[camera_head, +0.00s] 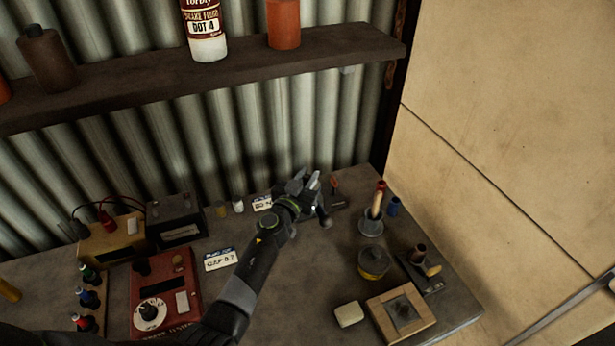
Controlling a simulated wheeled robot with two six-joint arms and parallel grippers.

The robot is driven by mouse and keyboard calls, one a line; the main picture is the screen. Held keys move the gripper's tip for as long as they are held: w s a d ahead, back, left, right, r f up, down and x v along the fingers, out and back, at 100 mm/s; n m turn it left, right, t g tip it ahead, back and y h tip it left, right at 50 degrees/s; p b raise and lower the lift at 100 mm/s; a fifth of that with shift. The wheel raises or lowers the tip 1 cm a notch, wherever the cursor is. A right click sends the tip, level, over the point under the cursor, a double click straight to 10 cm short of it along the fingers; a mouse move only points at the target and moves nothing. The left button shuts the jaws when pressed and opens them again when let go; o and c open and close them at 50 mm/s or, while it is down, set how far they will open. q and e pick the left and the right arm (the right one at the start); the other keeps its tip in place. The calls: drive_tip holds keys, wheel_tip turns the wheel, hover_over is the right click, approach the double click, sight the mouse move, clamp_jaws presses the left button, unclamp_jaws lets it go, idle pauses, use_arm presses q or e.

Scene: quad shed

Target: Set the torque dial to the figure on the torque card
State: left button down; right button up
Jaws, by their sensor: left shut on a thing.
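My left gripper (312,192) reaches over the back of the bench and is shut on a small pale grey thing (314,181), mostly hidden by the fingers. A red box (178,290) at the front left carries a round white dial (150,314) with a dark knob. I cannot tell whether this is the torque dial. A white card (220,260) reading "GAP 0.7" lies right of the box. Another card (262,203) stands at the back, partly hidden by my gripper, its text too small to read surely. My right gripper is not in view.
A yellow box (112,240) and a dark battery-like box (176,222) stand at the back left. A cup with a red-handled tool (371,222), a yellow-banded tin (373,263), a wooden frame (402,312) and a pale block (348,314) are at right. A shelf (215,68) hangs above.

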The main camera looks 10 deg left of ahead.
use_arm(q)
drive_tip(key=shift+h, duration=0.3)
drive_tip(key=m+g+h+p, duration=0.1)
drive_tip(key=h, duration=0.1)
drive_tip(key=m+h+p, duration=0.1)
drive_tip(key=m+h, duration=0.1)
drive_tip(key=shift+a+r+g+p, duration=0.1)
drive_tip(key=shift+a+g+p, duration=0.05)
drive_tip(key=shift+g+p, duration=0.25)
drive_tip(key=shift+m+g+h, duration=0.7)
drive_tip(key=shift+m+h, duration=0.3)
drive_tip(key=shift+h, duration=0.2)
drive_tip(key=shift+f+m+g+h, duration=0.2)
drive_tip(key=shift+m+g+h, duration=0.5)
drive_tip(key=shift+h, duration=0.2)
drive_tip(key=shift+m+g+h+b, duration=0.95)
drive_tip(key=shift+m+g+h, duration=0.15)
drive_tip(key=shift+g, duration=0.2)
drive_tip(key=c, duration=1.3)
unclamp_jaws()
